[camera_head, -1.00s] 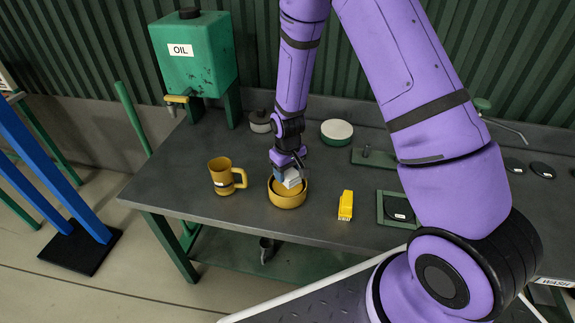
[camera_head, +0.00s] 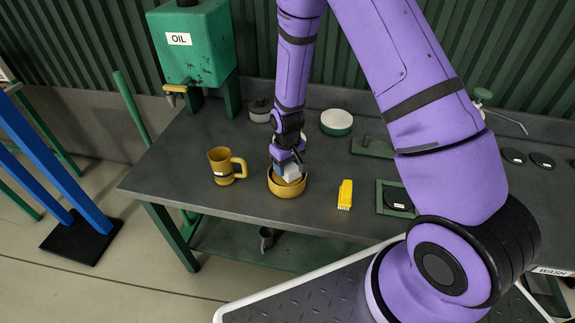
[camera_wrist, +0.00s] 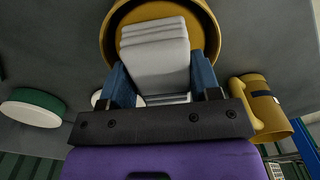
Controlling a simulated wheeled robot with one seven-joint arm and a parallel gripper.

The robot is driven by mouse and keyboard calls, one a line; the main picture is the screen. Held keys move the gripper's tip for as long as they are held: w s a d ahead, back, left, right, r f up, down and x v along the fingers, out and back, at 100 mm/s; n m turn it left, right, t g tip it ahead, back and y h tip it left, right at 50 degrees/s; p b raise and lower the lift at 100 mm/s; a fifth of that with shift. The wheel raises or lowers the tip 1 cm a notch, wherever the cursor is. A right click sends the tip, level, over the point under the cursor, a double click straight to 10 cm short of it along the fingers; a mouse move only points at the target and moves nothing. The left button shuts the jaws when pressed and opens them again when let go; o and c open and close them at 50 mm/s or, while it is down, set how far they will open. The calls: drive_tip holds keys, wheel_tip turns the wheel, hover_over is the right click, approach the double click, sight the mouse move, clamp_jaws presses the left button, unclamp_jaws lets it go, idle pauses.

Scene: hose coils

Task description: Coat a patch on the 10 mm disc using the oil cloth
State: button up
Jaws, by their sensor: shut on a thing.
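My gripper (camera_head: 287,170) is shut on a folded pale grey cloth (camera_head: 293,174), held at the mouth of a mustard-yellow bowl (camera_head: 287,189). In the wrist view the layered cloth (camera_wrist: 155,55) sits between the blue fingers, with the bowl's rim (camera_wrist: 112,40) around its far end. I cannot tell whether the cloth touches the bowl's bottom. A black disc (camera_head: 398,199) lies in a green square frame on the bench, right of the gripper. Two more dark discs (camera_head: 513,156) (camera_head: 541,160) lie further right. I cannot read any size on them.
A mustard mug (camera_head: 221,168) stands left of the bowl, and a yellow brush (camera_head: 345,195) lies to its right. Behind are a green-and-white round tub (camera_head: 336,122) and a green plate with a peg (camera_head: 372,147). The green OIL tank (camera_head: 195,55) stands at the back left.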

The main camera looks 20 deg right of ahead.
drive_tip(key=shift+f, duration=0.55)
idle(1.4)
drive_tip(key=shift+r, duration=3.5)
